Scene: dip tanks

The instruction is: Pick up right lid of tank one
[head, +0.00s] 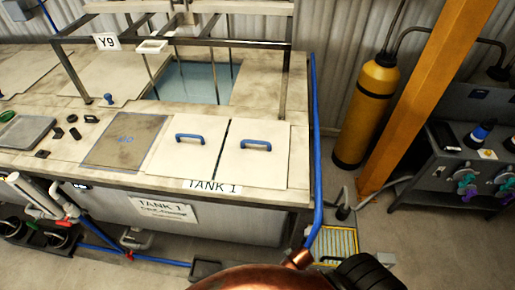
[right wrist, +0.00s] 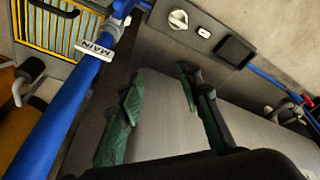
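The right lid (head: 252,168) of tank one is a flat cream panel with a blue handle (head: 257,145). It lies flat on the tank top, beside the matching left lid (head: 181,160) with its own blue handle (head: 190,137). A "TANK 1" label (head: 212,186) is at their front edge. My right gripper (right wrist: 160,80) is open in the right wrist view, with green-padded fingers apart and nothing between them. No lid or handle shows in that view. My copper-coloured right arm shows at the bottom of the head view, below the tank front. My left gripper is not in view.
A blue pipe (head: 316,150) runs along the tank's right end; it also crosses the right wrist view (right wrist: 62,105). A yellow-edged grate (head: 338,243) lies on the floor. A yellow cylinder (head: 366,110) and orange post (head: 420,100) stand right. A metal frame (head: 180,42) rises behind the lids.

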